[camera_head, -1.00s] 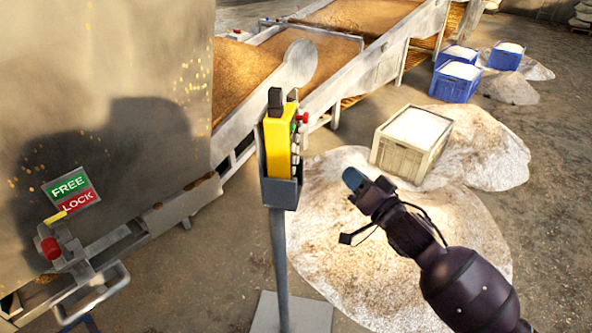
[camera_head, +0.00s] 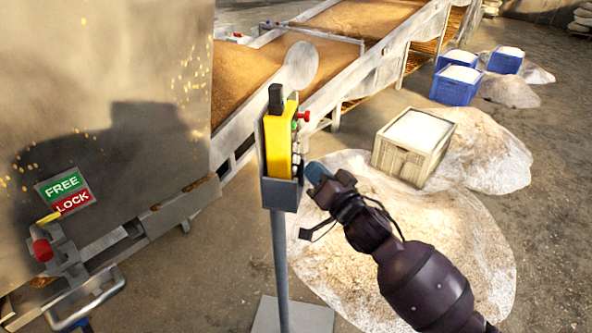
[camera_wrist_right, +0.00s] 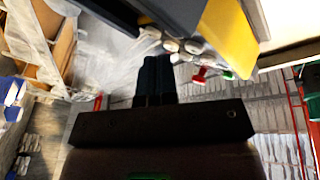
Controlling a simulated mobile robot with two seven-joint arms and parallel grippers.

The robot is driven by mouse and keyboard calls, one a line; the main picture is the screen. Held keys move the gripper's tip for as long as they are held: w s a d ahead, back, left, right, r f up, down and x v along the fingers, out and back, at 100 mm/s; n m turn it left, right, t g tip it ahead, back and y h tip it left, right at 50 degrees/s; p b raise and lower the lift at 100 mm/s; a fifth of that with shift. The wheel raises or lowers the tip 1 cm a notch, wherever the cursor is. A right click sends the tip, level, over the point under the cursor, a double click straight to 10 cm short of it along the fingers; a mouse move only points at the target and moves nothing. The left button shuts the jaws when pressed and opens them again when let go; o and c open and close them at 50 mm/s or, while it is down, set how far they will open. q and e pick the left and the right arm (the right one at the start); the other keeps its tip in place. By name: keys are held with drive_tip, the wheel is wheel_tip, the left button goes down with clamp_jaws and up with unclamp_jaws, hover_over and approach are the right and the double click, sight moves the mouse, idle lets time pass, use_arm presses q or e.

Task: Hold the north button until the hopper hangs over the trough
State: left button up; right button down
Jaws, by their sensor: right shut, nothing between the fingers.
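The yellow control pendant (camera_head: 278,145) stands in a grey holder (camera_head: 281,194) on a post. Its buttons face right; red and green ones show, with several pale ones. It also shows in the right wrist view (camera_wrist_right: 228,32), with pale buttons (camera_wrist_right: 170,44) near my fingertips. I cannot read which button is north. My right gripper (camera_head: 318,171) is shut and empty, just right of the pendant's lower part. Contact with a button cannot be told. My left gripper is out of view. No hanging hopper is clearly identifiable. Long sloping metal beds (camera_head: 325,102) of brown grain lie behind.
A large grey metal wall (camera_head: 110,70) fills the left, with a FREE/LOCK plate (camera_head: 64,191) and a red-knobbed latch (camera_head: 42,250). A cream crate (camera_head: 400,160) stands among pale heaps (camera_head: 480,240) at right. Blue crates (camera_head: 454,91) stand farther back.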

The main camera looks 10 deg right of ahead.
drive_tip(key=shift+a, duration=0.15)
idle(1.9)
drive_tip(key=shift+w+a, duration=0.15)
drive_tip(key=shift+a, duration=0.15)
